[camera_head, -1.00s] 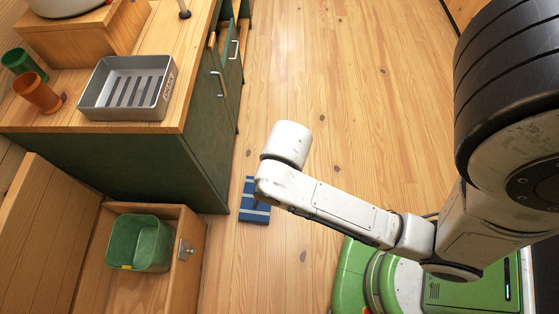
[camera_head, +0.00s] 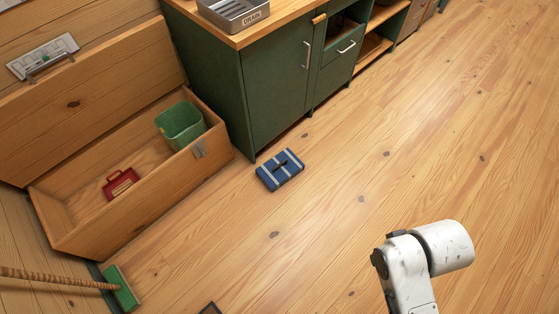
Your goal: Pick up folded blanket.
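The folded blanket (camera_head: 280,170) is blue with pale stripes and has a dark strap or handle across its top. It lies flat on the wooden floor in the head view, near the front corner of the green cabinet. Nothing touches it from above and its whole top shows. Part of my white arm shows at the lower right, well apart from the blanket with bare floor between them. My gripper's fingers do not show in this view.
A green cabinet (camera_head: 272,80) stands behind the blanket. An open wooden chest (camera_head: 150,215) at left holds a green bin (camera_head: 181,126) and a red case (camera_head: 120,184). A green broom (camera_head: 121,288) is at lower left. The floor to the right is clear.

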